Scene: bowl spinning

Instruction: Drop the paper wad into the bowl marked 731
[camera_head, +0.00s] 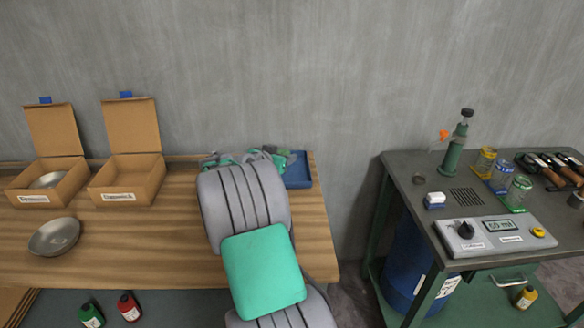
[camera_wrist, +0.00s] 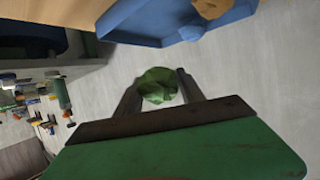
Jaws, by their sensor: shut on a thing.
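A crumpled green paper wad (camera_wrist: 158,88) is held between the two fingers of my gripper (camera_wrist: 157,80) in the wrist view. In the head view my arm largely hides the gripper, near the back right of the wooden table. A metal bowl (camera_head: 54,237) stands on the table at the left front. Another metal bowl (camera_head: 48,180) sits inside the left open cardboard box (camera_head: 40,198). No number 731 can be read on either bowl.
A second open cardboard box (camera_head: 128,195) stands beside the first. A blue tray (camera_head: 298,172) lies at the table's back right, close to my gripper. A gap separates this table (camera_head: 150,255) from a green-framed workbench (camera_head: 400,180) with a pump, jars and tools.

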